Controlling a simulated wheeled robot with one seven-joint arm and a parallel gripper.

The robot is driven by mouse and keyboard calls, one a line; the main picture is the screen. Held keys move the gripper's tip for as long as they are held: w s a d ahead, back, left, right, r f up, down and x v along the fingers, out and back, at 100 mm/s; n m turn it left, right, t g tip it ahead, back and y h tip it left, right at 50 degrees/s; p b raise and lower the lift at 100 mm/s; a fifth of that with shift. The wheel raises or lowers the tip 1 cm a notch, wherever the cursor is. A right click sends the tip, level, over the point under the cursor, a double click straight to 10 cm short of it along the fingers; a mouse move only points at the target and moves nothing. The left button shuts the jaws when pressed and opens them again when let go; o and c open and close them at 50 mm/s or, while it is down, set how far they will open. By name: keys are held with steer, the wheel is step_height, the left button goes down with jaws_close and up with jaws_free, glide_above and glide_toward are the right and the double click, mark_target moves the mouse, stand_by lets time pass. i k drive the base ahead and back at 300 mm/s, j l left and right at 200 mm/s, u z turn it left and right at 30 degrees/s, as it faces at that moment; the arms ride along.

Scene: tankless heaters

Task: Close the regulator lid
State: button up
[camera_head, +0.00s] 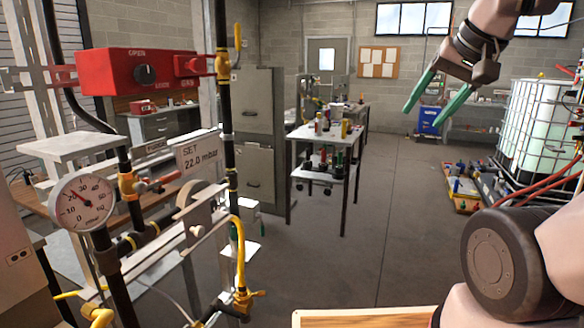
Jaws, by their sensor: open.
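My gripper (422,117) is at the upper right, with two green fingers pointing down and left. They are apart with nothing between them, and the gripper is in the air, well to the right of the pipework. On the left is a gas pipe assembly with a round dial gauge (82,202), a red box (137,71) marked OPEN and GAS, and a sign (199,151) reading SET 22.0 mbar. A round beige and grey part (201,196) sits below the sign, partly behind the pipes. I cannot clearly make out which part is the regulator lid.
A wooden board (362,318) lies at the bottom edge. A white table (325,138) with bottles stands mid-room. A caged white tank (537,125) is at the right. The floor between them is mostly clear.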

mark_target(197, 224)
steer(key=u, duration=1.25)
